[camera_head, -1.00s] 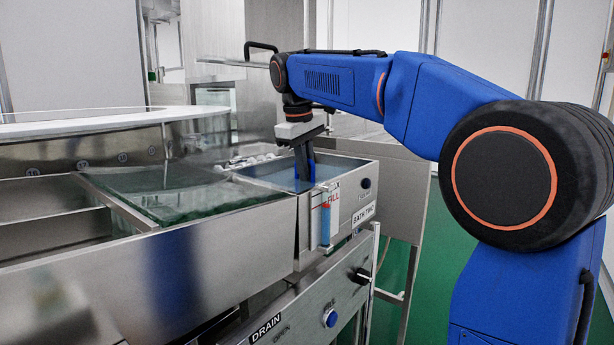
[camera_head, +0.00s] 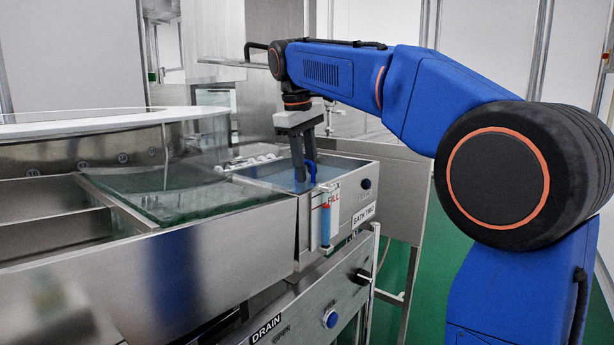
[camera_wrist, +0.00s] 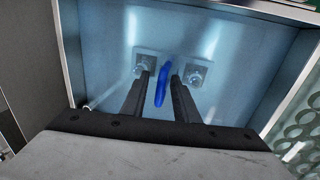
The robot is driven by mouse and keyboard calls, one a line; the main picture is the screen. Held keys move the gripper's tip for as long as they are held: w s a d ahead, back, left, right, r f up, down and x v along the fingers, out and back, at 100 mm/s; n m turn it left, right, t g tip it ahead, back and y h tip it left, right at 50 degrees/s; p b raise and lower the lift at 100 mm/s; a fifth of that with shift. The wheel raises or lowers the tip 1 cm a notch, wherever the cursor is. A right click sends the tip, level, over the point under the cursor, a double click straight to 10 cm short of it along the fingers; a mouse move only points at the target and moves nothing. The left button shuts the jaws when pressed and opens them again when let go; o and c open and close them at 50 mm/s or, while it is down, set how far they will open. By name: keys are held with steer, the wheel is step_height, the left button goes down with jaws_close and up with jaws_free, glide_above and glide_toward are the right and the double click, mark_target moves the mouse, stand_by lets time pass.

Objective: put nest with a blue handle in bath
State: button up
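The nest's blue handle (camera_head: 312,170) stands up in the bath at the right of the tank row. In the wrist view the blue handle (camera_wrist: 162,86) lies between my two dark fingers, with a gap on each side. My gripper (camera_head: 305,173) points down into this bath and is open; it also shows in the wrist view (camera_wrist: 162,77). The bath (camera_head: 345,167) holds bluish water and bears the label "BATH TWO".
A glass-like lid (camera_head: 165,195) covers the tank left of the bath. A blue-and-red fill gauge (camera_head: 326,222) is on the bath's front. Several pale round parts (camera_head: 250,161) lie behind it. In the wrist view a perforated surface (camera_wrist: 298,140) lies right of the bath wall.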

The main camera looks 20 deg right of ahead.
step_height(320, 180, up, 9)
steer(key=s+a, duration=0.1)
steer(key=shift+a, duration=0.25)
steer(key=shift+r, duration=0.1)
